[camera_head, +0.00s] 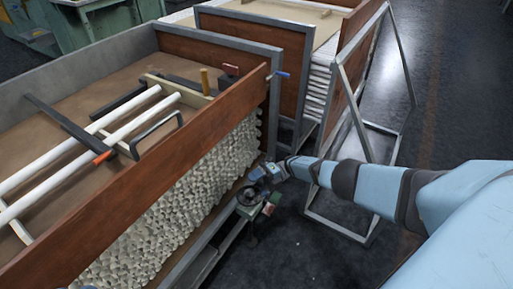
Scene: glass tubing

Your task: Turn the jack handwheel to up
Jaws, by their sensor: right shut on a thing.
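The jack (246,212) is small and dark and stands low beside the front end of the wooden bin. Its handwheel (249,195) is a dark ring at its top, small in the view. My right gripper (266,174) reaches in from the right at the end of the blue and grey arm. It is at the wheel and shut on it; its fingers are small and partly hidden against dark parts. I cannot make out the wheel's turn position. My left gripper is not in view.
The wooden bin wall (170,170) stands left of the jack. White tubes (75,140) and a clamp handle lie on its top. A grey metal frame (335,226) stands just right of the jack.

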